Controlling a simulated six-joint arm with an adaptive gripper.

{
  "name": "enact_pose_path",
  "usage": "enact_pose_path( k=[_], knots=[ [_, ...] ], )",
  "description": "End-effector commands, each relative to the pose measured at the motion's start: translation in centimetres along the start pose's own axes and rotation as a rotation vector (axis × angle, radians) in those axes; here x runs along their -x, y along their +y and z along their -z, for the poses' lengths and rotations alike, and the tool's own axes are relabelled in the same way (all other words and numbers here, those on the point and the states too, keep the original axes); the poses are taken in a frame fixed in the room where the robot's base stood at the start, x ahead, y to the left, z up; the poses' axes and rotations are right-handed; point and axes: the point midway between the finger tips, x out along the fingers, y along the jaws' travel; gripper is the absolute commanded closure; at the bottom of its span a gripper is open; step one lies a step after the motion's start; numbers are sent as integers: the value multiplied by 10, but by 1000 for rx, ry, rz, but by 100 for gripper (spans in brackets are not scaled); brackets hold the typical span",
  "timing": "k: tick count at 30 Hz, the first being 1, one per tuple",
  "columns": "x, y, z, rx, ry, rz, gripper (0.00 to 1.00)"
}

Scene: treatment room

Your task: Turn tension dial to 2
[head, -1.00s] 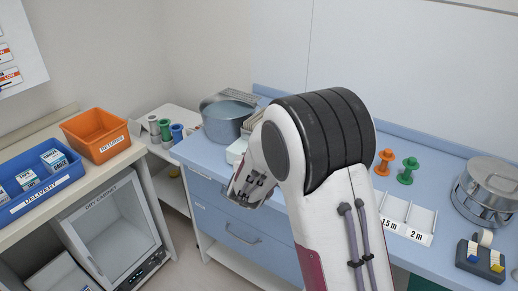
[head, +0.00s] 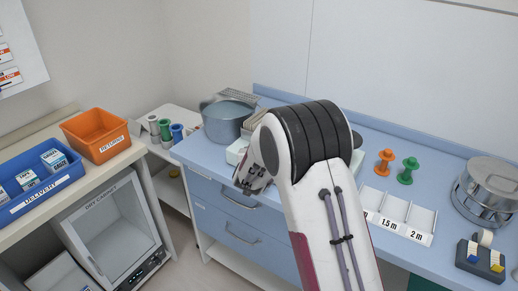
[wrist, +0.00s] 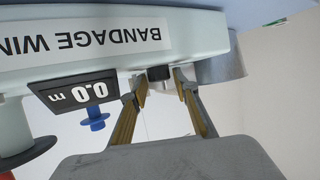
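The bandage winder (wrist: 215,30) shows upside down in the wrist view, with its label cut off and a display (wrist: 85,92) reading 0.0 m. A small black knob (wrist: 158,73), perhaps the tension dial, sticks out of its edge. No scale or number shows by it. My gripper (wrist: 162,82) is open, with one finger on each side of the knob and gaps visible. In the head view my gripper (head: 254,182) is in front of the blue counter; the winder's pale body (head: 236,153) is mostly hidden behind my arm.
A blue spool (wrist: 97,115) and a grey spool part (wrist: 15,130) are beside the winder in the wrist view. A metal pot (head: 225,122) stands left of the winder on the counter (head: 445,155). Orange (head: 384,162) and green (head: 407,170) spools stand to the right.

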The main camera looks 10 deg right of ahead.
Motion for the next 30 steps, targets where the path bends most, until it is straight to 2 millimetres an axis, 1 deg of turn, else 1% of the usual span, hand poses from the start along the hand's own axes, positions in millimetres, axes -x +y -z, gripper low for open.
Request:
enact_pose_path(
  k=[5,14,17,18,30],
  knots=[
    [-6,0,0,0,1,0,70],
    [-7,0,0,0,1,0,70],
    [-7,0,0,0,1,0,94],
    [-7,0,0,0,1,0,99],
    [-7,0,0,-3,0,-10,99]
  ],
)
